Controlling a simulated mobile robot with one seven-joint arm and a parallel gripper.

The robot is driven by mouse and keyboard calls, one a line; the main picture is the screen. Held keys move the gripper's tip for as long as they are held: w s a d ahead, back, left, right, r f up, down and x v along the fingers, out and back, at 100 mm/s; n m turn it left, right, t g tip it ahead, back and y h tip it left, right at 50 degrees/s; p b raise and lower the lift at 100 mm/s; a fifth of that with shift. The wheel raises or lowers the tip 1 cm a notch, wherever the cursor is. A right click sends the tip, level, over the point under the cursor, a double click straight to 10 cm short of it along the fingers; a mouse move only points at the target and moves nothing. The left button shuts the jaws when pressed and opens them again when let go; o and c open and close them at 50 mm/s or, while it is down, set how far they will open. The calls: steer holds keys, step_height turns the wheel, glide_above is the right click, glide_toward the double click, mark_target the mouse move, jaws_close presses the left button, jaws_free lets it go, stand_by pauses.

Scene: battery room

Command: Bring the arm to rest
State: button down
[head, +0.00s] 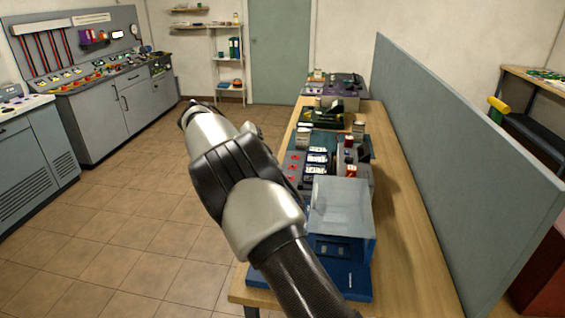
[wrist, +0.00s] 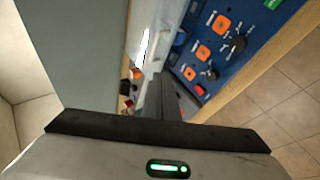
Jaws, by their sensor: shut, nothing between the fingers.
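My gripper (wrist: 165,88) shows in the wrist view with its dark fingers together and nothing between them. It points toward a blue panel (wrist: 222,45) with orange squares and black knobs, but I cannot tell the gap. In the head view my arm rises from the bottom centre and reaches up and left over the bench's left edge and the floor. I cannot make out the gripper itself there.
A wooden bench (head: 408,215) carries a blue unit with a clear cover (head: 342,207) and several devices behind it. A grey partition (head: 455,150) runs along its right side. Grey control cabinets (head: 118,108) stand at the left. The tiled floor (head: 130,225) between is clear.

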steer(key=s+d+r+m+y, duration=0.1)
steer(key=s+d+r+y, duration=0.5)
steer(key=s+d+r, duration=0.85)
steer(key=s+f+t+y, duration=0.1)
steer(key=s+f, duration=0.1)
steer(key=s, duration=1)
steer(key=s+f+t+y+p, duration=0.1)
steer(key=s+y, duration=0.1)
steer(key=s, duration=1.1)
steer(key=shift+f+t, duration=0.3)
steer(key=shift+f, duration=0.05)
steer(key=shift+a, duration=0.15)
